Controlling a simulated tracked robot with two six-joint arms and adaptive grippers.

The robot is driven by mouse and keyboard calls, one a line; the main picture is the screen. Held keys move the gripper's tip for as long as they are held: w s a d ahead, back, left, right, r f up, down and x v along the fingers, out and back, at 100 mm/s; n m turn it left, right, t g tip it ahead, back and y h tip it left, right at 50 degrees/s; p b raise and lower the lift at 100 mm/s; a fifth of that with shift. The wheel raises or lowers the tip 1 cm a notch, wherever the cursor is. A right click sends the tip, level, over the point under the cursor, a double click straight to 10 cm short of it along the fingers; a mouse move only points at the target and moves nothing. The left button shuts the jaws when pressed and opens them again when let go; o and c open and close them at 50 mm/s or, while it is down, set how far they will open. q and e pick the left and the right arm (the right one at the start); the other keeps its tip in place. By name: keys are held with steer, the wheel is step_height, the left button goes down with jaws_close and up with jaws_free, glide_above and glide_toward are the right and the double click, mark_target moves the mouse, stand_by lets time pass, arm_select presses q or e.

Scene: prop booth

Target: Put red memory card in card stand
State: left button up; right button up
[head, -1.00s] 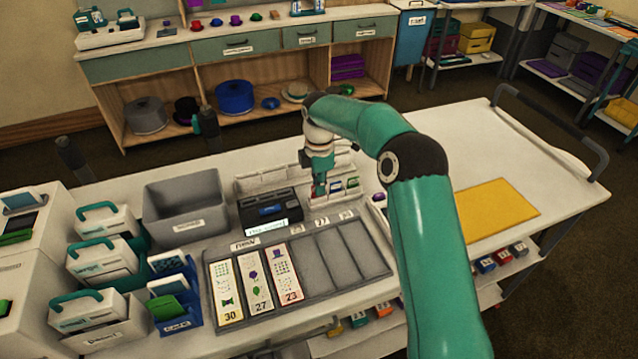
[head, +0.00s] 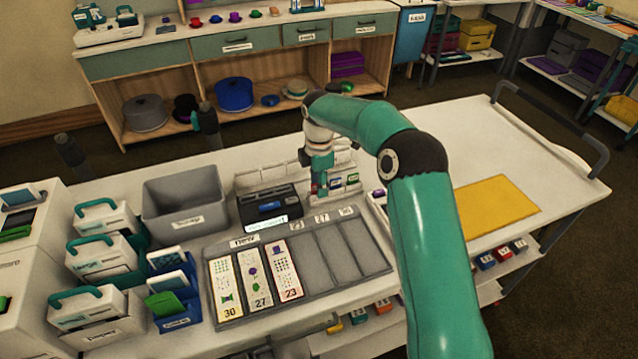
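My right gripper (head: 319,188) points down at the back of the white cart top, among small coloured cards. A small reddish patch shows at its fingertips. It may be the red memory card, but it is too small to tell whether the fingers are shut on it. Blue and green cards (head: 352,179) stand just right of the fingers in a pale, low, stepped holder (head: 285,178), which may be the card stand. The gripper and arm hide part of this holder. My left gripper is not in view.
A black device (head: 268,205) with a lit label stands left of the gripper. In front lies a grey slotted tray (head: 340,260) with three printed strips on its left side. A grey bin (head: 185,205) and white boxes are at left. A yellow mat (head: 496,208) lies at right.

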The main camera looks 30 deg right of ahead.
step_height(320, 180, up, 12)
stand_by(0.6)
steer(key=shift+f, duration=0.1)
stand_by(0.7)
